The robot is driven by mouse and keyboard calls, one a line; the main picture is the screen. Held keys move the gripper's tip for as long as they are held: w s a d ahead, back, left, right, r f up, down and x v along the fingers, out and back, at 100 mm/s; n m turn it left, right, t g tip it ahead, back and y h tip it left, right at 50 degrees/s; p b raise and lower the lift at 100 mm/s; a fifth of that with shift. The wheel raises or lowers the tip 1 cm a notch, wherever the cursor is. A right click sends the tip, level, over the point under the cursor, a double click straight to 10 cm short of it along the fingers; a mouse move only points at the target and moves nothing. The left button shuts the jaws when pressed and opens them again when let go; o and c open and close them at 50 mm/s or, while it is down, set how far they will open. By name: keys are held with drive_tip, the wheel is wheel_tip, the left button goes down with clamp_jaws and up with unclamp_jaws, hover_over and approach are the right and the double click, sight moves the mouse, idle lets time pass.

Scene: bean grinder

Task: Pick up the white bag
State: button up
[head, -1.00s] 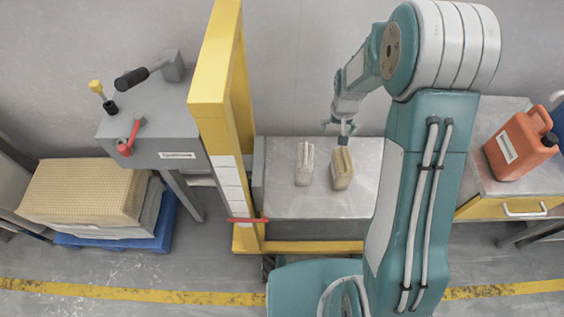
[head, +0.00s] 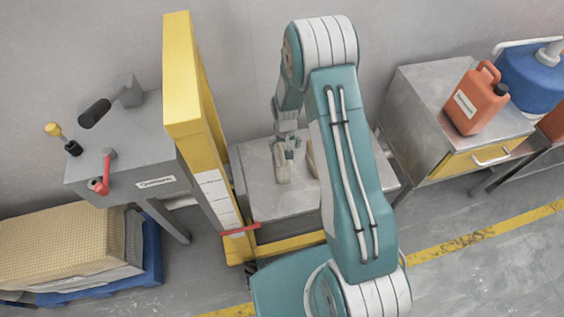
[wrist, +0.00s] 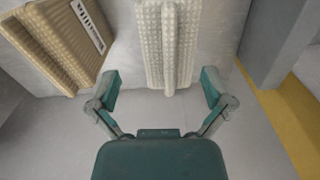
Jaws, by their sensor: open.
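The white bag (head: 282,165) stands on the grey metal table (head: 268,205). In the wrist view the white bag (wrist: 168,45) is just ahead of my gripper, lined up between its fingers, with a ridge down its middle. My gripper (head: 287,143) is above the bag in the head view. In the wrist view my gripper (wrist: 160,92) is open, its two fingers apart and empty. I cannot tell whether either fingertip touches the bag.
A tan bag (wrist: 62,40) with a label stands left of the white bag in the wrist view; in the head view the tan bag (head: 312,160) is partly hidden by my arm. A yellow post (head: 185,90) rises left of the table. An orange canister (head: 474,102) stands on a cabinet at right.

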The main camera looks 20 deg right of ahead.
sight(281, 153)
drive_tip(key=f, duration=0.3)
drive_tip(key=a+f, duration=0.1)
drive_tip(key=f, duration=0.2)
drive_tip(key=shift+w+a, duration=0.1)
drive_tip(key=shift+a, duration=0.1)
drive_tip(key=shift+d+f, duration=0.25)
drive_tip(key=shift+d, duration=0.05)
drive_tip(key=c, duration=1.1)
drive_tip(key=shift+a, duration=0.15)
